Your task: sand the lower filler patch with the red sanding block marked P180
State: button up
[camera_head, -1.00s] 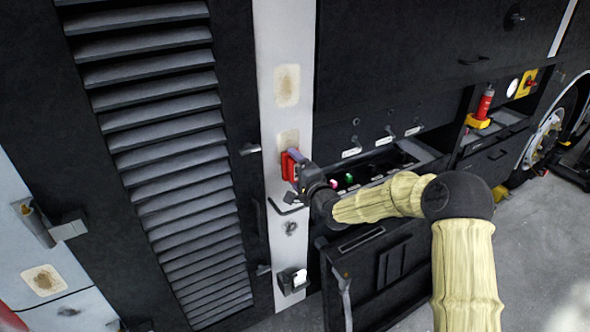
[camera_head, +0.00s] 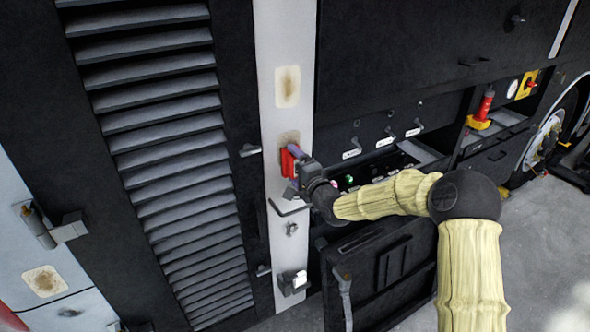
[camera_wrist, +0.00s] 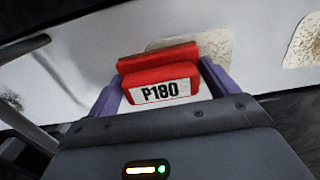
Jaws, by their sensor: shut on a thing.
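The red sanding block (camera_wrist: 160,82) shows its P180 label in the wrist view. My gripper (camera_wrist: 163,90) is shut on it, a purple finger at each side. In the head view the red block (camera_head: 289,161) is held against or very near the white vertical panel (camera_head: 283,215); I cannot tell if it touches. The lower filler patch (camera_head: 288,137) on this panel is partly hidden by the block. It also shows behind the block in the wrist view (camera_wrist: 210,44). The upper filler patch (camera_head: 287,86) is higher on the same panel, and its edge shows in the wrist view (camera_wrist: 303,42).
A dark louvred grille (camera_head: 165,130) stands left of the panel. A bracket with a white piece (camera_head: 293,281) sticks out low on the panel. An open dark flap (camera_head: 385,270) and a tray with small items lie right. Another patch (camera_head: 43,281) is at the far left.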

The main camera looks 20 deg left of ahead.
aim_at(288, 143)
jog(key=shift+w+r, duration=0.1)
jog(key=shift+r, duration=1.1)
jog(key=shift+p, duration=0.3)
jog(key=shift+r+p, duration=0.7)
jog(key=shift+r, duration=1.1)
jog(key=shift+r+p, duration=0.75)
jog(key=shift+r, duration=1)
jog(key=shift+f+b, duration=1.85)
jog(key=shift+f, duration=0.05)
jog(key=shift+f, duration=0.1)
